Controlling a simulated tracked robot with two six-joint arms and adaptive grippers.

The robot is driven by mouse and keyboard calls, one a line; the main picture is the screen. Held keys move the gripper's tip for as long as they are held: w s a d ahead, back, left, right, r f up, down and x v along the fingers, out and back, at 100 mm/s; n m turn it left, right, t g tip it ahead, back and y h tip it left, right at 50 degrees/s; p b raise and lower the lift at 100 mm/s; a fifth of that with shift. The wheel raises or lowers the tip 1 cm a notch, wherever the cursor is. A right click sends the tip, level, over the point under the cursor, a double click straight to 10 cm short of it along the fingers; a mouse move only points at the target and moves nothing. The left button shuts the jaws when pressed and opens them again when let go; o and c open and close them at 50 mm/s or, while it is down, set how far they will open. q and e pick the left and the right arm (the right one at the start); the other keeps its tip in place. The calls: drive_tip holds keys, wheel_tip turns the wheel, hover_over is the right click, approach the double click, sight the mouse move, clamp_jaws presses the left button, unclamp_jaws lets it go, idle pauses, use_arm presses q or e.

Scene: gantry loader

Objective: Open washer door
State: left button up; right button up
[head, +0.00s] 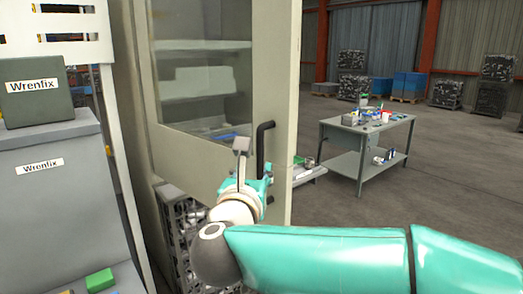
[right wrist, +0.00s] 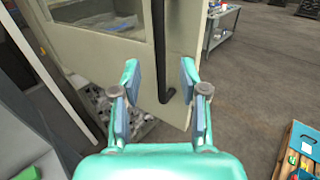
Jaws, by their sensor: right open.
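The washer door (head: 205,155) is a beige panel with a large window (head: 200,70) and a black upright bar handle (head: 262,146) near its right edge. My right gripper (head: 250,165) is at the lower part of the handle, seen from behind. In the right wrist view the gripper (right wrist: 160,72) is open, and the black handle (right wrist: 160,50) shows between its two fingers against the door (right wrist: 108,60). I cannot tell whether either finger touches the handle. Shelves with pale and blue items show through the window. My left gripper is not in view.
Grey boxes marked Wrenfix (head: 40,88) stand at the left, with a green block (head: 100,280) below. A crate of metal parts (head: 180,232) shows under the door. A grey worktable (head: 350,125) stands behind at right. The floor between is open.

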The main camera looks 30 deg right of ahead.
sight(260, 155)
drive_tip(key=p+x, duration=0.2)
drive_tip(key=x, duration=0.8)
drive_tip(key=shift+w+p, duration=0.1)
drive_tip(key=shift+p, duration=0.2)
clamp_jaws()
